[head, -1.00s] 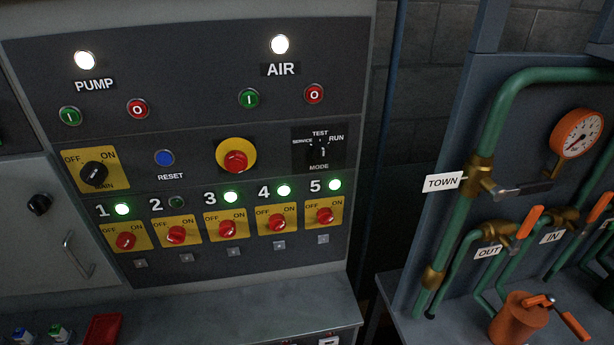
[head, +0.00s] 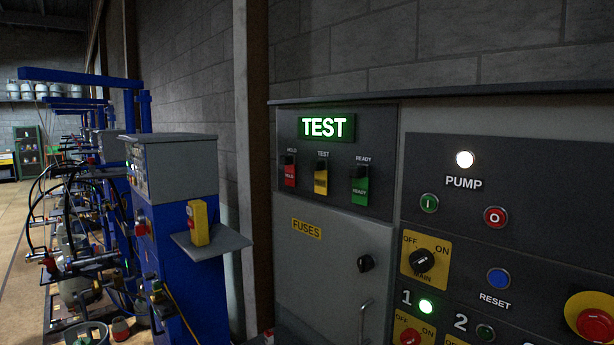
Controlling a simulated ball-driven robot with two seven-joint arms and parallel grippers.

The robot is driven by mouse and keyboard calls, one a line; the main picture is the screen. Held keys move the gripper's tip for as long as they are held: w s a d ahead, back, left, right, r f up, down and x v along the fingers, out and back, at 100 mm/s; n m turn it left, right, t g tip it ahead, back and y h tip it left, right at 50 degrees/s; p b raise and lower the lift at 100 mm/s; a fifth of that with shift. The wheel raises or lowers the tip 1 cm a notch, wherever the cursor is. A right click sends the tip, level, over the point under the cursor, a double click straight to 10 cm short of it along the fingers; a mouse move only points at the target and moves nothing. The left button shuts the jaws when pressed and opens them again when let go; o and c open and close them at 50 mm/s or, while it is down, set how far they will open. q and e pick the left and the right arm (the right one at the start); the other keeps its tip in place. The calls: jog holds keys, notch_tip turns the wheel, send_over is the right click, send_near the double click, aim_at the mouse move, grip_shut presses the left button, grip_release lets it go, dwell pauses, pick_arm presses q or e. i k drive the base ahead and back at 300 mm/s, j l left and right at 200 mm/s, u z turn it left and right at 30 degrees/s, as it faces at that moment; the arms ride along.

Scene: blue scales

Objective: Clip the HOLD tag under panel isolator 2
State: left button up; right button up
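The red HOLD tag (head: 290,177) hangs from a black clip at the left of a row of three tags on the dark upper panel, below a small HOLD label. The number 2 (head: 460,322) of isolator 2 and its unlit lamp (head: 486,333) show at the bottom edge. Only the top of a yellow plate (head: 455,341) shows under the number; the isolator knob and the spot below it are out of view. Neither of my grippers is in view.
The yellow TEST tag (head: 321,181) and green READY tag (head: 359,190) hang beside it. A lit TEST sign (head: 327,126) is above. The grey FUSES door (head: 325,265) with knob and handle is below. A blue machine (head: 180,215) with a small shelf stands left.

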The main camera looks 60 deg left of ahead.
aim_at(288, 160)
jog(key=u, duration=2.05)
